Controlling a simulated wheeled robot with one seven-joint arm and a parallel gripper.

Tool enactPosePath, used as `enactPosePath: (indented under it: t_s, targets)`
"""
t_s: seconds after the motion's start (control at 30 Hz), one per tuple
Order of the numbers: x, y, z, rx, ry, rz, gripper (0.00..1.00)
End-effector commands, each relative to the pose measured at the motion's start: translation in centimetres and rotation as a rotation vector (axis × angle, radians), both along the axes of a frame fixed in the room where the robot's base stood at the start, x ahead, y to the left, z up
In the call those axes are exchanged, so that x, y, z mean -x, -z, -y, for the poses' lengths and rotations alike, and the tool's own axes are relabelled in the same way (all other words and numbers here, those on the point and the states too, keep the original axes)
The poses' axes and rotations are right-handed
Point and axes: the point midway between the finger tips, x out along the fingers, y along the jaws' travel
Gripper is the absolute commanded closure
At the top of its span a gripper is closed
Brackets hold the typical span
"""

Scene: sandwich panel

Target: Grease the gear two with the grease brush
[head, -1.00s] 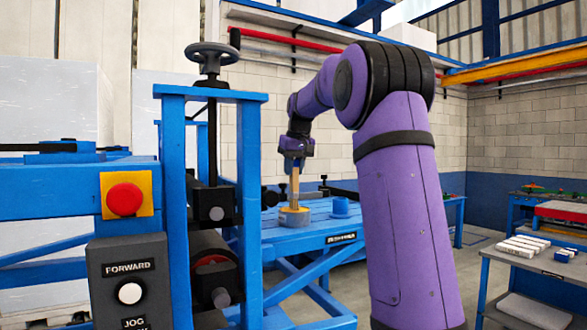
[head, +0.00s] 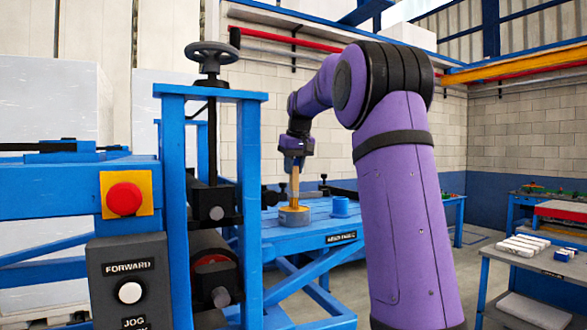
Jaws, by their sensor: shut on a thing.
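My gripper (head: 295,160) is shut on the tan handle of the grease brush (head: 294,184), which hangs upright below it. The brush's lower end is at a low round grey tub with a yellowish top (head: 294,214) on the blue table; whether it is inside the tub or just above it I cannot tell. I cannot make out gear two for certain. A roller with a reddish ring (head: 213,262) and dark shaft ends show inside the blue frame at left.
A blue cup (head: 340,207) stands right of the tub on the blue table (head: 310,237). The blue upright frame with a handwheel (head: 211,57) and a control box with a red button (head: 124,199) stand close at left. A grey bench with white blocks (head: 525,246) is at right.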

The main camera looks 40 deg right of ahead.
Motion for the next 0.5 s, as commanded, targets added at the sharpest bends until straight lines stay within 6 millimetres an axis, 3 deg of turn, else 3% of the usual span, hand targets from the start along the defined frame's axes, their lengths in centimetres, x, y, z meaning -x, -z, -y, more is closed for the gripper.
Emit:
enactPosePath:
  t_s: [0.5]
  targets:
    - [-0.1,-3.7,0.0,0.002,-0.001,0.004,1.0]
